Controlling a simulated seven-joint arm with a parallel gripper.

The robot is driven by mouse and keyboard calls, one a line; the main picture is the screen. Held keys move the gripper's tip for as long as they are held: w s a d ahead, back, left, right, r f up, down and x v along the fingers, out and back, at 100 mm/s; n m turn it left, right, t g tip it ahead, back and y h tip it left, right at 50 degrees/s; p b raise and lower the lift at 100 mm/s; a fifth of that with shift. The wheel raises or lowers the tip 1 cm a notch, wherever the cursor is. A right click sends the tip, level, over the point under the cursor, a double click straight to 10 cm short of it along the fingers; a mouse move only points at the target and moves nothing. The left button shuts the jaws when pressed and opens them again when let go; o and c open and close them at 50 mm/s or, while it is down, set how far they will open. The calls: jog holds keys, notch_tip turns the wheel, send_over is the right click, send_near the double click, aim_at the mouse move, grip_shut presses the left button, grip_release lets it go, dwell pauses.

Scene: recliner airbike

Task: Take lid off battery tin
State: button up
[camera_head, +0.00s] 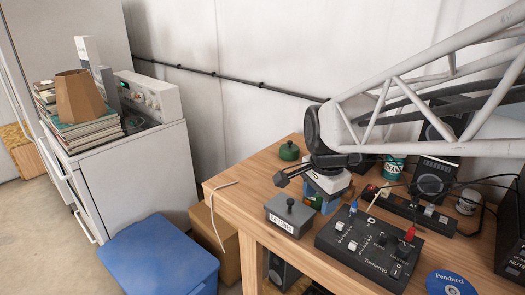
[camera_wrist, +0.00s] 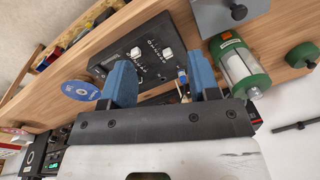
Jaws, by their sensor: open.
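The battery tin (camera_head: 288,219) is a grey box with a label on its front, standing near the front left of the wooden table. Its flat lid (camera_head: 291,208) is on top and has a black knob (camera_head: 290,204). The tin also shows partly at the top edge of the wrist view (camera_wrist: 212,17), with its knob (camera_wrist: 238,12).
A black control box (camera_head: 368,246) with switches stands right of the tin. A green round object (camera_head: 289,151) sits behind. Speakers (camera_head: 432,178) and cables crowd the right. A blue disc (camera_head: 450,283) lies in front.

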aim_at(291, 201)
jog(key=shift+w+a+f+m+g, duration=0.2)
jog(key=shift+w+a+f+m, duration=0.55)
jog(key=shift+w+m, duration=1.45)
jog(key=shift+w+a+f+m+g, duration=0.2)
jog(key=shift+w+a+f+m, duration=0.25)
jog(key=shift+w+f+m, duration=1.2)
jog(key=shift+w+a+f+m+g, duration=0.2)
jog(key=shift+w+a+f+m, duration=0.3)
jog(key=shift+w+m, duration=2.2)
jog(key=shift+w+a+n, duration=0.1)
jog(key=shift+w+n, duration=0.5)
jog(key=shift+n, duration=0.15)
jog(key=shift+f, duration=1.15)
jog(key=shift+f, duration=0.1)
jog(key=shift+w+f, duration=0.1)
jog(key=shift+f, duration=2.4)
jog(key=shift+c, duration=0.4)
jog(key=c, duration=0.9)
